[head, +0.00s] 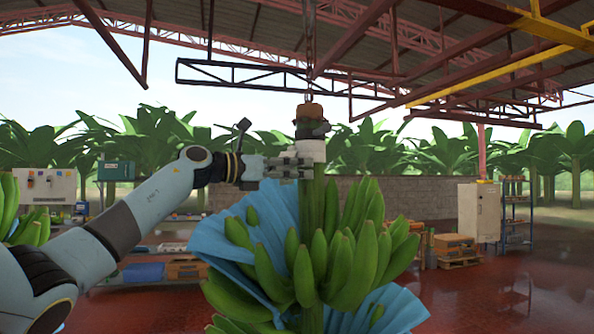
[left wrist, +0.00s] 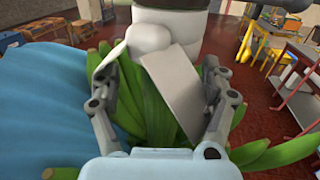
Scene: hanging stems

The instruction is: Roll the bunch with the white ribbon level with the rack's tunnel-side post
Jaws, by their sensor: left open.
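The bunch of green bananas (head: 330,255) hangs from a chain and hook at the middle of the head view, partly wrapped in blue sheeting. The white ribbon (head: 312,150) is wound around its stem near the top. In the left wrist view the ribbon's knot and loose tails (left wrist: 150,42) hang ahead of the fingers. My left gripper (head: 300,167) is at the stem just by the ribbon. In the left wrist view its fingers (left wrist: 160,88) stand apart on either side of the ribbon tails. My right gripper is not in view. I cannot tell which post is the tunnel-side one.
A blue shelf rack (head: 514,215) and a pale cabinet (head: 478,213) stand at the right. Crates on a pallet (head: 455,245) stand behind the bunch at right. Another banana bunch (head: 28,228) shows at the left edge. The red floor (head: 500,295) at front right is clear.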

